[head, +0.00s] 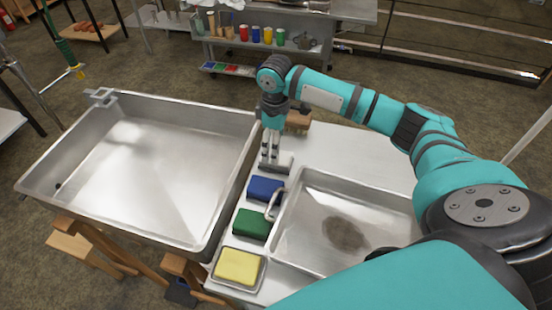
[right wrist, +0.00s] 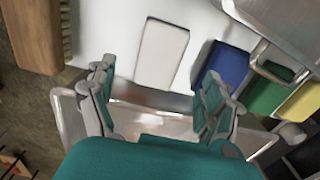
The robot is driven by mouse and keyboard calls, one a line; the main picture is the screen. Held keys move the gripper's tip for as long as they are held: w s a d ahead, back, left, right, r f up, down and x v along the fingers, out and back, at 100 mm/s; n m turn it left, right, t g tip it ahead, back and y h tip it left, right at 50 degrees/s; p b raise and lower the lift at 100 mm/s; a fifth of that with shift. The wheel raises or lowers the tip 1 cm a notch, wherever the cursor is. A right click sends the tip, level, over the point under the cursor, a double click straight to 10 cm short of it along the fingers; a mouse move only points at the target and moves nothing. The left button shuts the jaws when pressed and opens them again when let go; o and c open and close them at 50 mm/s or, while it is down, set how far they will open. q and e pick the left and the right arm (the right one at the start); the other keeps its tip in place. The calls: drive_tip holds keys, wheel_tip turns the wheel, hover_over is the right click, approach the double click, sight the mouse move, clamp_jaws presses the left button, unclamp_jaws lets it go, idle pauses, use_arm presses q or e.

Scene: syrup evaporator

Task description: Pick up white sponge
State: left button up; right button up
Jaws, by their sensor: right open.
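The white sponge (right wrist: 162,53) is a pale flat block lying on the white table top (right wrist: 110,30) in the right wrist view. In the head view the right gripper (head: 270,152) points down at the table between the two metal pans. My left gripper is not in view.
A blue sponge (head: 265,188), a green sponge (head: 251,223) and a yellow sponge (head: 238,266) line the table toward me. The large empty pan (head: 225,120) is left; a stained pan (head: 390,195) with a handle is right. A wooden brush (right wrist: 35,35) lies near the sponge.

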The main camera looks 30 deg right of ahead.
drive_tip(key=shift+f, duration=0.45)
wheel_tip(320, 180, down, 5)
drive_tip(key=shift+d+r+p, duration=0.1)
drive_tip(key=shift+r+p, duration=0.1)
drive_tip(key=shift+p, duration=0.25)
drive_tip(key=shift+f, duration=0.25)
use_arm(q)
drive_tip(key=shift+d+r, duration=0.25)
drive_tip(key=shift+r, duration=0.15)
use_arm(e)
drive_tip(key=shift+c, duration=0.4)
